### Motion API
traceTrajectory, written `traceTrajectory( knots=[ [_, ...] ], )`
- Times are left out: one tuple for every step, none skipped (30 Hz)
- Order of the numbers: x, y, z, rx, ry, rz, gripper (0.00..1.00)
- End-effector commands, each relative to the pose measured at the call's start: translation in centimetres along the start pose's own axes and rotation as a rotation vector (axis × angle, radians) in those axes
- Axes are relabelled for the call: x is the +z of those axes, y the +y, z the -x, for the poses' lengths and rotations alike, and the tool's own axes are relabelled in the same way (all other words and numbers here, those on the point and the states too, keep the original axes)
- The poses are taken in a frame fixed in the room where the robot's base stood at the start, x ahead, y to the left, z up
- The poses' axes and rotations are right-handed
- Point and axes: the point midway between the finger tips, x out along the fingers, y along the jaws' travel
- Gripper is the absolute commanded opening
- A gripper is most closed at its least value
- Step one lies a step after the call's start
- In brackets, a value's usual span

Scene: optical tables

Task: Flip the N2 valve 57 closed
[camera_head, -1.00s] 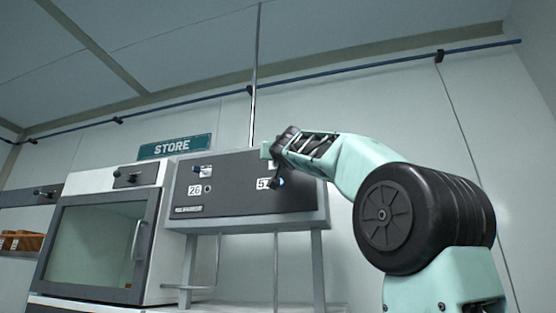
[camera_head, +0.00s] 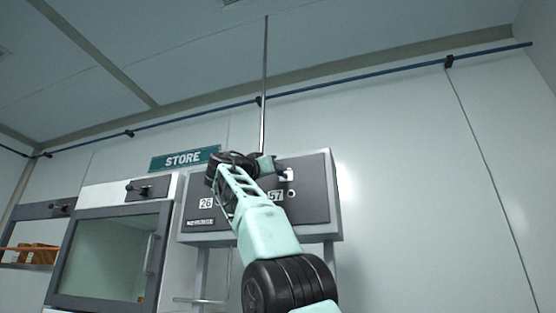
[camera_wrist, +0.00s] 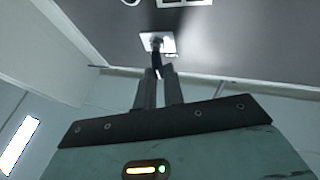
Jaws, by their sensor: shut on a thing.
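The dark panel (camera_head: 312,205) on the wall carries a "57" label (camera_head: 276,196). The N2 valve 57 (camera_head: 288,175) sits just above that label, a pale plate partly hidden by my gripper. In the wrist view, the valve's pale plate (camera_wrist: 168,42) and its dark lever (camera_wrist: 156,58) show at the top middle. My gripper (camera_wrist: 158,72) is shut on the lever, its two fingers on either side of it. In the head view, my gripper (camera_head: 278,167) reaches the valve from the left, in front of the panel.
A "26" label (camera_head: 205,203) marks the panel's left side; its valve is hidden behind my arm. A vertical pipe (camera_head: 264,90) rises above the panel. The wall at right is clear.

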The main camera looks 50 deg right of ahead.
Motion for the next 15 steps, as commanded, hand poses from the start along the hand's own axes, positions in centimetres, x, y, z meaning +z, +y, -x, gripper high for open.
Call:
traceTrajectory(
  knots=[
    [-0.53,-0.4,-0.17,0.026,0.003,0.015,0.0],
    [-0.51,-0.42,-0.18,0.042,0.002,0.02,0.0],
    [-0.46,-0.52,-0.18,0.061,0.003,0.028,0.0],
    [-0.42,-0.58,-0.18,0.074,0.002,0.033,0.0],
    [-0.39,-0.61,-0.19,0.086,0.002,0.037,0.0],
    [-0.34,-0.7,-0.2,0.099,0.002,0.043,0.0],
    [-0.3,-0.75,-0.19,0.109,0.002,0.047,0.0],
    [-0.29,-0.76,-0.19,0.118,0.002,0.05,0.0],
    [-0.26,-0.8,-0.2,0.128,0.002,0.054,0.0],
    [-0.22,-0.84,-0.2,0.135,0.002,0.057,0.0],
    [-0.19,-0.87,-0.2,0.141,0.002,0.059,0.0],
    [-0.17,-0.86,-0.21,0.149,0.002,0.062,0.0],
    [-0.16,-0.85,-0.21,0.154,0.002,0.063,0.0],
    [-0.13,-0.86,-0.22,0.157,0.002,0.065,0.0],
    [-0.1,-0.88,-0.22,0.161,0.002,0.067,0.0]
  ],
)
